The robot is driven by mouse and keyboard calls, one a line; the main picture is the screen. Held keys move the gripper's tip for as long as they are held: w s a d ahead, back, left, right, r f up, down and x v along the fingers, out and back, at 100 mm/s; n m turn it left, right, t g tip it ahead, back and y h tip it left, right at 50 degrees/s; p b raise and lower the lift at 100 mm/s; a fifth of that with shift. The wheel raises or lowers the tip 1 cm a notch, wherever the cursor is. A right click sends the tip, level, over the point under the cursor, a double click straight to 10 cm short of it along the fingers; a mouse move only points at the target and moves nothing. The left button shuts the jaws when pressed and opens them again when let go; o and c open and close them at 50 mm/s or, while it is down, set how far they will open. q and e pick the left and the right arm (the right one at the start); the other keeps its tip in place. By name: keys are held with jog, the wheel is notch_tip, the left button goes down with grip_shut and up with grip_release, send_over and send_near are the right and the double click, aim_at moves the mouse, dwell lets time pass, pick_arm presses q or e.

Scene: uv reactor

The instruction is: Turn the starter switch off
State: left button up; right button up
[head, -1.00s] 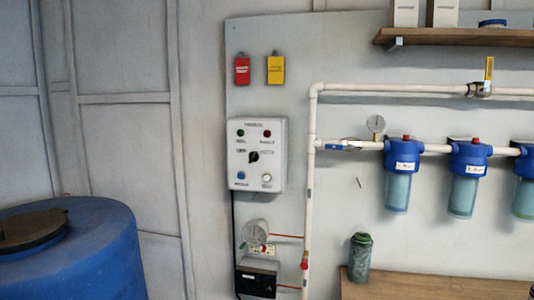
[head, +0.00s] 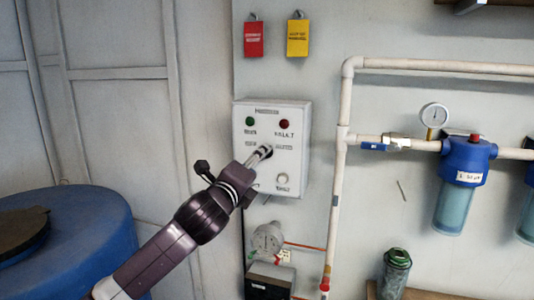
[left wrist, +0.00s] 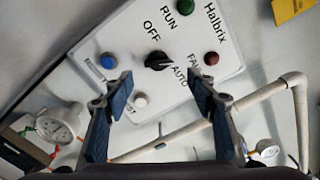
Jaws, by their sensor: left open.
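The starter switch is a black rotary knob (left wrist: 157,61) on a white control box (head: 297,143). In the left wrist view, OFF and AUTO labels flank it, and its pointed end seems turned toward the AUTO side. My left gripper (head: 265,152) reaches in from the lower left and covers the knob in the head view. In the left wrist view, my left gripper (left wrist: 162,92) is open, with one finger on each side below the knob and nothing between them. It looks apart from the knob. My right gripper is not in view.
Green (head: 250,121) and red (head: 284,124) lamps sit above the knob; blue (left wrist: 108,61) and white (left wrist: 140,100) buttons sit below it. A white pipe (head: 342,160) runs just right of the box. A blue barrel (head: 85,235) stands at the lower left.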

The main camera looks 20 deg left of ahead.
pick_arm(q)
jog(key=w+p, duration=0.1)
jog(key=w, duration=0.5)
jog(key=shift+w+d+f, duration=0.15)
jog(key=shift+f, duration=0.05)
jog(key=shift+c, duration=1.3)
jog(key=c, duration=0.9)
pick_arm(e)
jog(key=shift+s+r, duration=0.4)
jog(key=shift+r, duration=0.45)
